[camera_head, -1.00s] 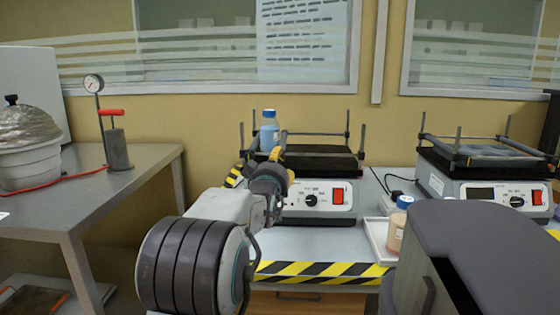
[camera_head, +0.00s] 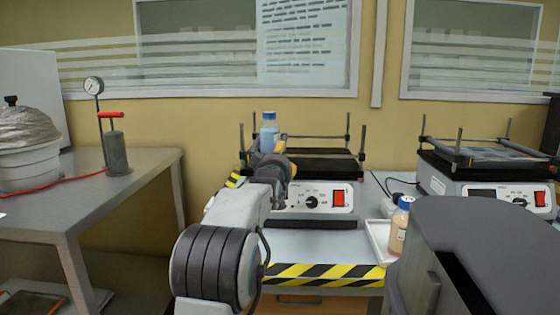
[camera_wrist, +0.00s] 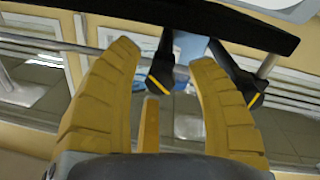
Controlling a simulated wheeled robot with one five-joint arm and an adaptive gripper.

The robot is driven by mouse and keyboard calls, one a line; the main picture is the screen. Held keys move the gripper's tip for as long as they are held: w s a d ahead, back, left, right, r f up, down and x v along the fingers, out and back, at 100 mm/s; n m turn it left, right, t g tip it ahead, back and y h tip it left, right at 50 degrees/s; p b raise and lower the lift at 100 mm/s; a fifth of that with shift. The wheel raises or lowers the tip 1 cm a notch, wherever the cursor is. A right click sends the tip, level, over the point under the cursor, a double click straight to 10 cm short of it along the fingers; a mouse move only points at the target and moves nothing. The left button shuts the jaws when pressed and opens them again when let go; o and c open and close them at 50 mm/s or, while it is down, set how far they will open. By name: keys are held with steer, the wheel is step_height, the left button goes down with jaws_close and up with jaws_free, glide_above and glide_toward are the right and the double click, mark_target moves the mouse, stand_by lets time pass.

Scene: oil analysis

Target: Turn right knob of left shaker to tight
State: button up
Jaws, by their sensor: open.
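The left shaker (camera_head: 310,197) stands on the bench, with a black platform, corner posts and a front panel with a dial and red switch. A blue-capped bottle (camera_head: 268,132) stands on its left part. My gripper (camera_head: 280,150) is at the shaker's front left, partly covering the platform and bottle. In the wrist view its yellow fingers (camera_wrist: 168,75) are open and apart. Two dark knob-like parts with yellow stripes, one left (camera_wrist: 162,72) and one right (camera_wrist: 240,80), show beyond them. The left one appears between the fingers; I cannot tell which is the right knob, or its tightness.
A second shaker (camera_head: 490,190) stands at the right. A white tray (camera_head: 380,243) with a blue-capped bottle (camera_head: 399,225) lies between them. A grey table (camera_head: 95,200) with a pump (camera_head: 115,150) and a foil-covered pot (camera_head: 25,145) is at the left.

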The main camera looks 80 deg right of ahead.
jaws_close()
stand_by(0.6)
